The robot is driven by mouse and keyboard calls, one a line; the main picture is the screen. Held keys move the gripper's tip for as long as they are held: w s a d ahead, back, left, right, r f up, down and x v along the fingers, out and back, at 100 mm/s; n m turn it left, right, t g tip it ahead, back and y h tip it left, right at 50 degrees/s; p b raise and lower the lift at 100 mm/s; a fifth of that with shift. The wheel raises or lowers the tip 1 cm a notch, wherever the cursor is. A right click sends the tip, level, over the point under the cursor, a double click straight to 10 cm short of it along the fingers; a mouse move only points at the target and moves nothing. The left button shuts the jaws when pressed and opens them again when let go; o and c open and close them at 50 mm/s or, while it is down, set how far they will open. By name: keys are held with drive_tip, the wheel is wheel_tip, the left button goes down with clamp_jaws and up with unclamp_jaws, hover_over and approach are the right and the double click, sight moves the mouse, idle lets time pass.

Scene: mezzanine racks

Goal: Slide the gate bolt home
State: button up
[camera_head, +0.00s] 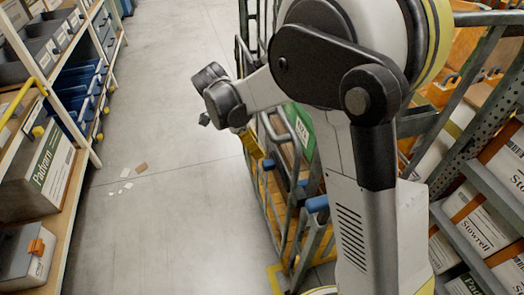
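A grey metal gate frame (279,128) with yellow parts stands in the middle, partly hidden behind my arm. A green sign (301,128) hangs on it. A yellow piece (251,143) sits near its upper left edge. A small blue part (268,164) and a larger blue grip (317,204) show on the frame; I cannot tell which, if any, belongs to the bolt. My gripper (204,119) is mostly hidden by my wrist, with only a small dark tip showing left of the gate. It appears apart from the gate, and its opening cannot be made out.
The grey floor aisle (180,210) on the left is largely clear, with several paper scraps (126,179). A shelf rack (93,155) with bins and boxes lines the left. Racks with boxes labelled Stowrell (482,225) stand close on the right.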

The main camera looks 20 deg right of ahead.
sight(267, 162)
drive_tip(key=b+x, duration=0.1)
drive_tip(key=x, duration=0.2)
drive_tip(key=b+x, duration=0.1)
drive_tip(key=x, duration=0.3)
drive_tip(key=b+x, duration=0.1)
drive_tip(key=x, duration=0.2)
drive_tip(key=shift+s+f+b, duration=0.2)
drive_tip(key=shift+s+b, duration=0.1)
drive_tip(key=shift+b, duration=0.1)
drive_tip(key=shift+d, duration=0.1)
drive_tip(key=shift+c, duration=0.5)
clamp_jaws()
